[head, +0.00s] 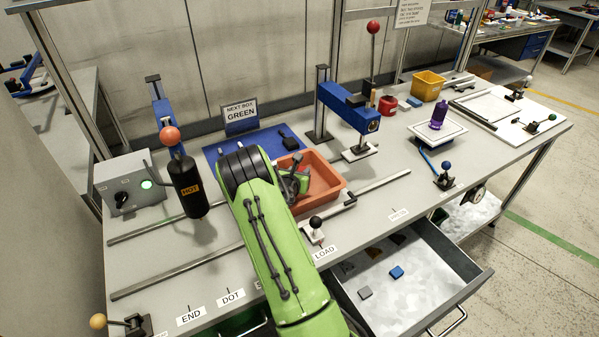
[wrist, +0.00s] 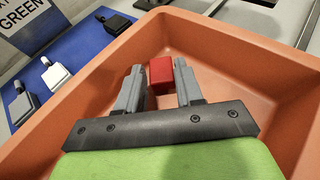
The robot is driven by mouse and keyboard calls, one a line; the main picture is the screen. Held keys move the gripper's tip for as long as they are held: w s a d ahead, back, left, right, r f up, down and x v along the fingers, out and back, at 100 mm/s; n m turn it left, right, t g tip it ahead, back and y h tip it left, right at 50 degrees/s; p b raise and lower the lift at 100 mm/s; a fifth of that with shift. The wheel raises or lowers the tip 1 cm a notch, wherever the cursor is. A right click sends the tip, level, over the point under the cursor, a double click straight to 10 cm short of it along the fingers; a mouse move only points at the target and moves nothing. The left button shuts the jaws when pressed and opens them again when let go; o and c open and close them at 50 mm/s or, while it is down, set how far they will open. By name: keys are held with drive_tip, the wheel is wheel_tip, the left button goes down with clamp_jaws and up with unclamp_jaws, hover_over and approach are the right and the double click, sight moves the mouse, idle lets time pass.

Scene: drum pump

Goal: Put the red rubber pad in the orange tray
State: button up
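The red rubber pad (wrist: 161,75) sits between my gripper's fingertips in the wrist view, filling nearly the whole gap between them. My gripper (wrist: 160,78) appears shut on it. The orange tray (wrist: 235,55) lies below and around the fingers, its walls rising on both sides. I cannot tell whether the pad touches the tray floor.
A blue mat (head: 222,148) with dark-handled items lies behind the tray. A blue press (head: 350,108) stands behind right. A black HOT cylinder (head: 188,187) stands left. An open drawer (head: 415,280) holding several small pads is at front right.

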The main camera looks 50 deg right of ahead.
drive_tip(key=o, duration=0.3)
